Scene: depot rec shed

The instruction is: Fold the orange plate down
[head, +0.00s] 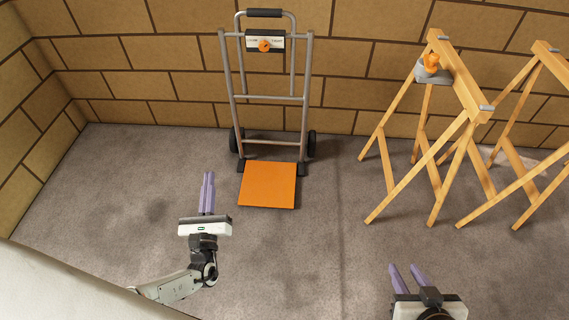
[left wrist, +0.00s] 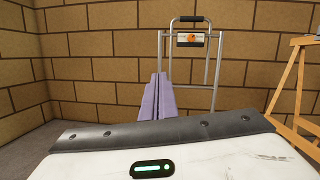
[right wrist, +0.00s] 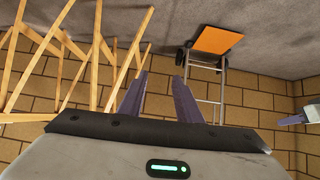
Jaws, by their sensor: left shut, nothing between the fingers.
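The orange plate (head: 267,185) lies flat and low at the foot of a grey hand truck (head: 306,110), sticking out toward me. It also shows in the right wrist view (right wrist: 216,40), which is upside down. A box with an orange knob (head: 264,45) sits near the top of the frame. My left gripper (head: 208,175) is shut and empty, left of the plate and apart from it. In the left wrist view its fingers (left wrist: 156,80) are together and the plate is hidden. My right gripper (head: 406,268) is open and empty, in front and to the right.
Wooden sawhorses (head: 455,75) stand on the right by the brick wall; one carries an orange and grey object (head: 432,68). Black wheels (head: 311,143) flank the truck's foot. A pale surface (head: 50,285) fills the lower left. Grey floor between the plate and the sawhorses is clear.

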